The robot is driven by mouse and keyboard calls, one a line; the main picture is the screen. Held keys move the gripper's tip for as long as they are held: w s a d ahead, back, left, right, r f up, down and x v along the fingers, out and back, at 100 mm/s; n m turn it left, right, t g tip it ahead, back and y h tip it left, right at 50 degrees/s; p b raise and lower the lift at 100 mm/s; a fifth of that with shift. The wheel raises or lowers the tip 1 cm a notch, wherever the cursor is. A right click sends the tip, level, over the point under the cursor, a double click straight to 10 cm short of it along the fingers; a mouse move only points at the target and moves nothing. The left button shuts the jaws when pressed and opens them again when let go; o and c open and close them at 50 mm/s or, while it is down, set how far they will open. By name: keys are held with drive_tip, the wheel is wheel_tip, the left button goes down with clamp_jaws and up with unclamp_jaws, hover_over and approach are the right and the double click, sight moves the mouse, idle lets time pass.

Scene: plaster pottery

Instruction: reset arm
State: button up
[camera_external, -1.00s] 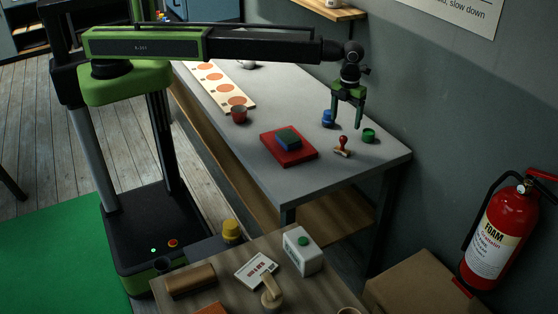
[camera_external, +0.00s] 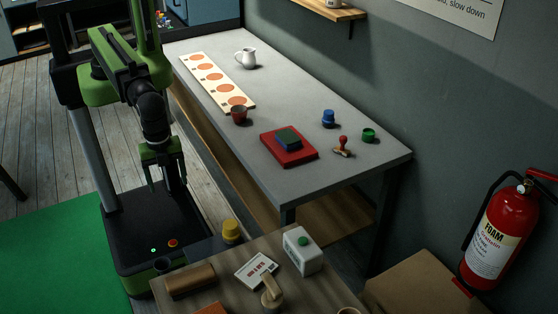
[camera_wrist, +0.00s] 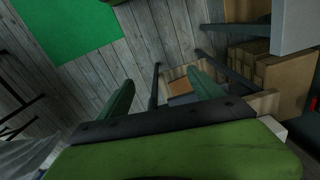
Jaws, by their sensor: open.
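My gripper (camera_external: 166,181) hangs fingers-down over my own base in the external view, left of the grey table (camera_external: 340,165). My arm is folded back close to my column. In the wrist view the two green fingers of my gripper (camera_wrist: 162,92) are spread apart, with nothing between them but the view of the floor and some wooden pieces beyond.
The grey table holds a white pitcher (camera_external: 246,57), a board with orange discs (camera_external: 216,80), a reddish cup (camera_external: 239,115), a red block (camera_external: 290,150), a red-handled stamp (camera_external: 343,147), a blue pot (camera_external: 328,118) and a green pot (camera_external: 368,135). A wooden table (camera_external: 220,285) stands in front.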

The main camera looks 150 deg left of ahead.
drive_tip(key=shift+n, duration=0.6)
drive_tip(key=d, duration=0.1)
drive_tip(key=s+d, duration=0.1)
drive_tip(key=d, duration=0.1)
drive_tip(key=s+d, duration=0.1)
drive_tip(key=shift+s+d, duration=0.15)
drive_tip(key=shift+s, duration=0.1)
idle(0.3)
